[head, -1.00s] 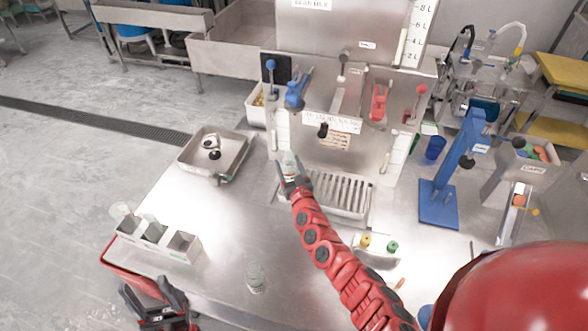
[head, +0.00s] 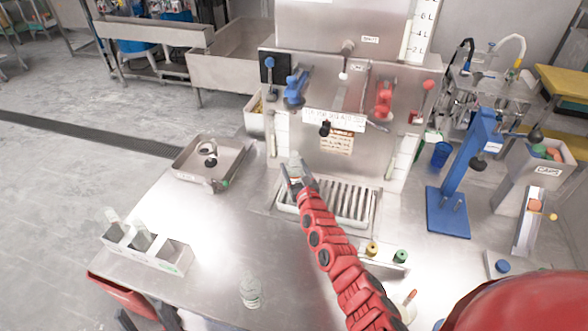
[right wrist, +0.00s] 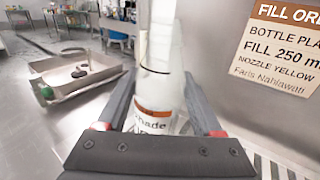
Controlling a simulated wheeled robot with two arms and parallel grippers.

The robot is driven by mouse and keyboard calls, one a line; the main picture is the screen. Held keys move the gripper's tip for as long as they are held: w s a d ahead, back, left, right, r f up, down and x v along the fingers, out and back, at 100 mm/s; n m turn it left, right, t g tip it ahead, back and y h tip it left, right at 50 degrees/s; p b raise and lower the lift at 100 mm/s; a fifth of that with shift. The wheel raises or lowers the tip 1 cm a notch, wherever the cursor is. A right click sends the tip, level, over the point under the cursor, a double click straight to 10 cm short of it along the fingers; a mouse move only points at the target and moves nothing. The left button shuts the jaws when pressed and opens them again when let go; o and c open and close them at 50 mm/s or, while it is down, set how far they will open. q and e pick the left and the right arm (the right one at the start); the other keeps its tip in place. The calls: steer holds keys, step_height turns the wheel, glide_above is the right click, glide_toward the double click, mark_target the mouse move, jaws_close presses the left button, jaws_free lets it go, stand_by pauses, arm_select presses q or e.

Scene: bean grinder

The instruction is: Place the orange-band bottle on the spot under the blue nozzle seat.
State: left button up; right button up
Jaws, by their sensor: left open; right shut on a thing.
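The orange-band bottle (right wrist: 160,60) is clear, with an orange-brown band and a label low on its side. My right gripper (head: 295,180) is shut on it, one finger on each side in the right wrist view, and the bottle looks near upright. In the head view the bottle (head: 295,162) is below the blue nozzle seat (head: 297,86), by the back left of the slotted drip tray (head: 369,217). I cannot tell whether its base touches down. My left gripper (head: 146,316) is open at the bottom edge, mostly cut off.
A red nozzle seat (head: 384,98) is to the right. Another clear bottle (head: 251,291) stands at the table's front. A rack (head: 173,258) holding bottles is at the left, and a metal tray (head: 190,174) behind it. A blue stand (head: 447,214) is at the right.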

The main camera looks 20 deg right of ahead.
steer(key=o, duration=1.3)
steer(key=shift+f, duration=0.15)
steer(key=shift+r, duration=0.25)
steer(key=shift+s+r+p, duration=0.15)
steer(key=shift+p, duration=0.5)
steer(key=s+p, duration=0.4)
steer(key=s, duration=0.2)
steer(key=shift+s+r+p, duration=0.15)
steer(key=shift+p, duration=0.25)
glide_toward(297, 172)
steer(key=shift+w+f+p, duration=0.4)
steer(key=shift+w+p, duration=0.05)
steer(key=shift+w, duration=0.05)
